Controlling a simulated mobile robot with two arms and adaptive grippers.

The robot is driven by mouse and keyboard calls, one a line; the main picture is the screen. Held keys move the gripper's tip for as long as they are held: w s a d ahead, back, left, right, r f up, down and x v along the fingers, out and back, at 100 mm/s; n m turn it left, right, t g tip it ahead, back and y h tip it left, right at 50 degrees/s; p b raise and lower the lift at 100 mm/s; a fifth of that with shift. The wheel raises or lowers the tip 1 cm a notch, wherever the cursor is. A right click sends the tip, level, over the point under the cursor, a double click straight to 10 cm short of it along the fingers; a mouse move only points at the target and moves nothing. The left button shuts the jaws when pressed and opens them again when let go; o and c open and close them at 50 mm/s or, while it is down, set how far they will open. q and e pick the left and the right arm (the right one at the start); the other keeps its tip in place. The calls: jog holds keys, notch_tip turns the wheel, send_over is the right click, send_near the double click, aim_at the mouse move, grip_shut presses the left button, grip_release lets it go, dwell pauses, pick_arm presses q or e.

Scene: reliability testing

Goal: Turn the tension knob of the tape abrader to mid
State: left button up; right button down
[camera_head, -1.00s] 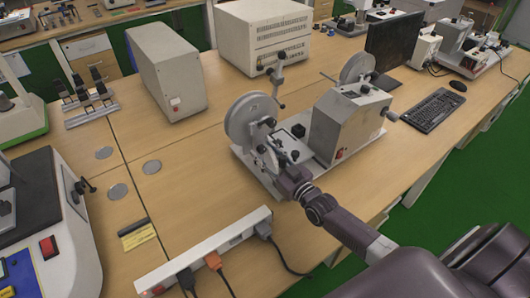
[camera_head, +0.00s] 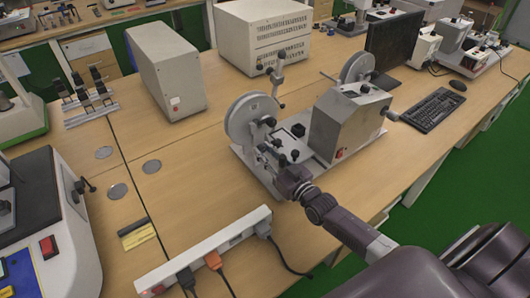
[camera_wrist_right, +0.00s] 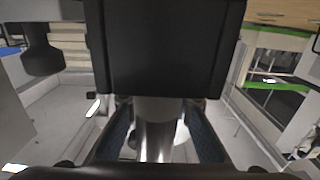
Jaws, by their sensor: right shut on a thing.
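The tape abrader (camera_head: 322,138) stands on the wooden bench, with a light disc (camera_head: 252,118) on its left, another disc behind and a grey box body on the right. My right gripper (camera_head: 274,155) reaches in over the front left of its base plate. In the right wrist view, its two fingers (camera_wrist_right: 158,142) stand on either side of a shiny metal cylinder, which I take for the tension knob (camera_wrist_right: 157,130). The gripper is shut on it. The knob's marks and setting cannot be read. My left gripper is not in view.
A power strip (camera_head: 208,250) with plugs and cables lies in front of the abrader. A beige cabinet (camera_head: 166,70) stands behind left, and a keyboard (camera_head: 438,110) lies to the right. A white machine (camera_head: 48,225) fills the left front. The bench between is mostly clear.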

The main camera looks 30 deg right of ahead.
jog(key=shift+m+b, duration=0.3)
jog(key=shift+m, duration=2.2)
jog(key=c, duration=1.7)
grip_release()
jog(key=s, duration=0.4)
jog(key=s+d, duration=0.1)
jog(key=s, duration=0.7)
jog(key=shift+d, duration=0.35)
